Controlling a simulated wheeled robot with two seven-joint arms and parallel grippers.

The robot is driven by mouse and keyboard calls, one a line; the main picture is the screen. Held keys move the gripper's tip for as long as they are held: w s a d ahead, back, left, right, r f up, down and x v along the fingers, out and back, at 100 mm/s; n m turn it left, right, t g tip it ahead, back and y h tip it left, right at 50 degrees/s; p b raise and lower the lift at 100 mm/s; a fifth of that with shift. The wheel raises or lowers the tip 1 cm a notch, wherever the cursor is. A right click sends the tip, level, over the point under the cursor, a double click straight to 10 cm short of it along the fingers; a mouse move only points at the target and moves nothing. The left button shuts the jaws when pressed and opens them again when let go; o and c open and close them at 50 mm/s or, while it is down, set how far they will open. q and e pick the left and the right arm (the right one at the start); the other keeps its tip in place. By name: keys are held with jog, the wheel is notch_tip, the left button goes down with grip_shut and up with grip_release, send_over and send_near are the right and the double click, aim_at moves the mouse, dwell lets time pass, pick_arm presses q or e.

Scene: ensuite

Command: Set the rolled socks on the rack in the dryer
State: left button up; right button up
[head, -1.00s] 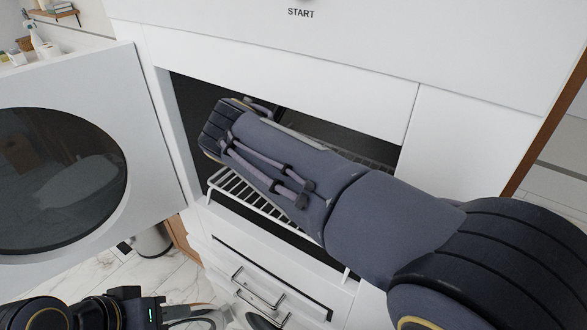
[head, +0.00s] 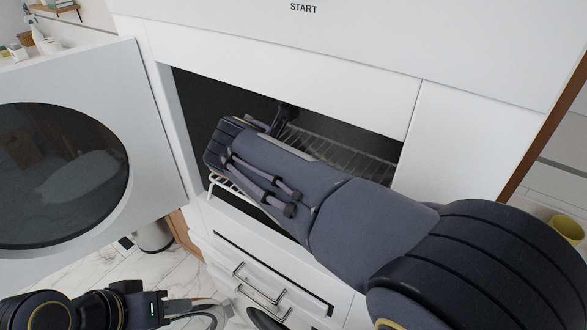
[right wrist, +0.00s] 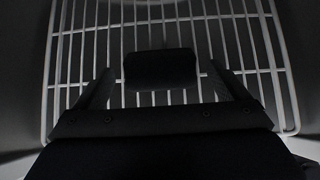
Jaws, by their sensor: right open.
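The dark rolled socks (right wrist: 160,68) lie on the white wire rack (right wrist: 205,35) in the right wrist view. My right gripper (right wrist: 162,84) is open, with one finger on each side of the roll and gaps between. In the head view the rack (head: 345,148) shows inside the open dryer (head: 290,52). My right arm reaches into the opening and hides the socks and most of that gripper there. My left gripper (head: 195,309) is low at the left of the head view, outside the dryer; its jaw opening is unclear.
The dryer's round-windowed door (head: 150,110) stands open at the left. Drawers with metal handles (head: 262,288) are below the opening. A yellow cup (head: 567,228) is at the right edge. A bin (head: 153,237) stands on the marble floor behind the door.

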jog(key=shift+s+a+r, duration=0.15)
jog(key=shift+r, duration=0.25)
jog(key=s+a+r+b, duration=0.2)
jog(key=s+a, duration=0.6)
jog(key=s, duration=0.4)
jog(key=shift+s+a+r, duration=0.15)
jog(key=shift+s+r, duration=0.2)
jog(key=shift+r, duration=0.2)
